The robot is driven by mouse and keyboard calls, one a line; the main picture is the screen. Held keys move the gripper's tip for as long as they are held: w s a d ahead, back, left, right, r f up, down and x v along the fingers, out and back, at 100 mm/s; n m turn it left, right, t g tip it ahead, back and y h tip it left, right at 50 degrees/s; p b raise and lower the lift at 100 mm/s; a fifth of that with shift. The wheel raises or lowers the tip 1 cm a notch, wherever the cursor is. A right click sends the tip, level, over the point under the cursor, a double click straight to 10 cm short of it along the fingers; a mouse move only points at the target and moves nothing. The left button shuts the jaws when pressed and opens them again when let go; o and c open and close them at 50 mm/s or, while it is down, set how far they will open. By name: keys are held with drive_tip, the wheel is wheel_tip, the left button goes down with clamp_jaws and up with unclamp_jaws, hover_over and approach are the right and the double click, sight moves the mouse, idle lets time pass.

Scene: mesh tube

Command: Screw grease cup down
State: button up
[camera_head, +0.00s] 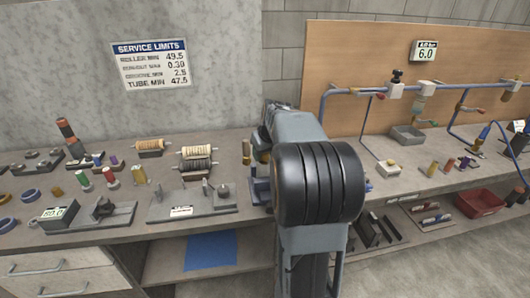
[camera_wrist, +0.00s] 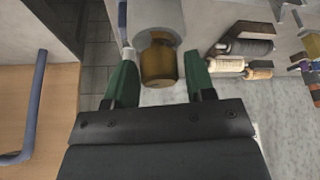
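A brass grease cup (camera_wrist: 158,67) sits under a pale grey cylindrical body in the wrist view. My gripper (camera_wrist: 158,58) has two green fingers, one on each side of the cup. A narrow gap shows between each finger and the cup, so the gripper looks open around it. Whether either finger touches the cup at its far side cannot be told. In the head view my arm covers the gripper and most of the place where it works.
A grey bench (camera_head: 130,215) runs along the wall, with rollers (camera_head: 197,157), coloured cylinders (camera_head: 110,176) and fixtures left of my arm. At right, blue piping (camera_head: 330,95) runs across a wooden board (camera_head: 360,60). A red bin (camera_head: 480,202) stands on the lower shelf.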

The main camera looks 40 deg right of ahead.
drive_tip(key=c, duration=0.7)
drive_tip(key=shift+m, duration=0.3)
drive_tip(key=m+h, duration=0.1)
drive_tip(key=m, duration=0.1)
drive_tip(key=shift+m, duration=0.3)
drive_tip(key=shift+m+g+h, duration=0.5)
drive_tip(key=shift+m+h, duration=0.2)
drive_tip(key=shift+m, duration=0.8)
drive_tip(key=shift+m, duration=0.3)
drive_tip(key=o, duration=0.9)
